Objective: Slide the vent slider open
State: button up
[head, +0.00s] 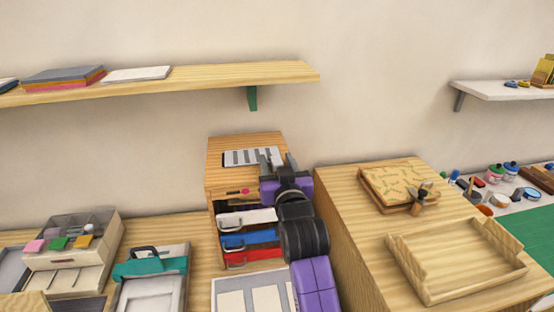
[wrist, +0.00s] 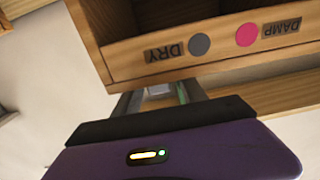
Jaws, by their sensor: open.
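A wooden cabinet (head: 260,143) stands against the wall, with a grey and white slatted vent panel (head: 240,157) on its top. My gripper (head: 277,160) is at the right end of this panel and hides part of it; I cannot tell whether it touches. In the wrist view, my gripper (wrist: 160,94) is open, its fingertips partly hidden behind the cabinet's wooden edge (wrist: 200,58). That edge carries a DRY label (wrist: 164,51) with a grey dot and a DAMP label (wrist: 281,29) with a pink dot. I cannot make out a separate slider knob.
White, blue and red drawers (head: 248,240) sit below the cabinet top. A wooden block (head: 340,225) stands close on the right, bearing a tray (head: 460,285). A shelf (head: 200,80) hangs above. A teal-clipped case (head: 150,266) lies to the left.

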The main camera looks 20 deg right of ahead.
grip_shut()
dwell(1.5)
